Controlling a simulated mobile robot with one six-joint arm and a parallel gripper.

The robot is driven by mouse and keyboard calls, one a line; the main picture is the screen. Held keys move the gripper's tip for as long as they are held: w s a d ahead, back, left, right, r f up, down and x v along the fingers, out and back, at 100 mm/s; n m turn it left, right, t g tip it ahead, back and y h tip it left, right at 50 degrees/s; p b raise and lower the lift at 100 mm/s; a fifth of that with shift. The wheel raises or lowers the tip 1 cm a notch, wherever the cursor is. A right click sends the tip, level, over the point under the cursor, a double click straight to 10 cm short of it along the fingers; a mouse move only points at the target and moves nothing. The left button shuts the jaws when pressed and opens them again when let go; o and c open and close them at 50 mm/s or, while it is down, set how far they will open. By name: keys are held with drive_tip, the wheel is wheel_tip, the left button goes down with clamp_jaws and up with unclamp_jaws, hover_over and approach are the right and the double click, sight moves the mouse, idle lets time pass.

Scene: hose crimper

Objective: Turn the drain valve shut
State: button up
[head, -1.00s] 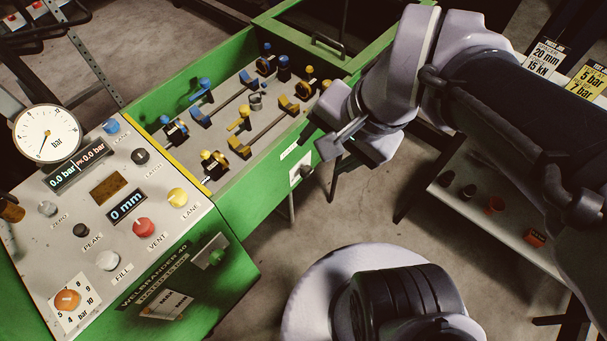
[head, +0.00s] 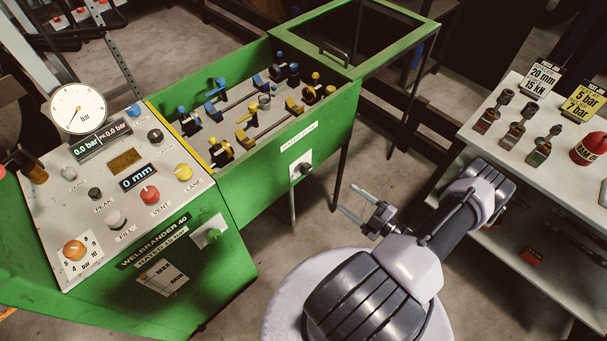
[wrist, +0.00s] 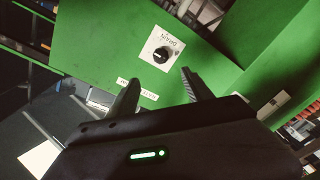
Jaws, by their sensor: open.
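The drain valve looks to be the dark round knob (head: 306,170) on a white plate on the side of the green trough, below a white label strip. In the wrist view the knob (wrist: 161,56) shows face-on with a pale pointer mark.
The control panel (head: 75,215) with gauge (head: 78,108) and buttons stands at left. Clamps fill the trough (head: 262,160). A white bench (head: 470,150) with fittings is at right. Floor lies clear between.

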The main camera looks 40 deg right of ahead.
sight(309, 171)
drive_tip(key=w+b, duration=0.1)
drive_tip(key=w, duration=0.4)
drive_tip(key=w+a, duration=0.1)
drive_tip(key=w, duration=0.4)
drive_tip(key=w+a+b, duration=0.1)
drive_tip(key=w, duration=0.4)
drive_tip(key=shift+w+a+b, duration=0.25)
drive_tip(key=shift+w+b, duration=0.05)
drive_tip(key=shift+b, duration=0.05)
clamp_jaws()
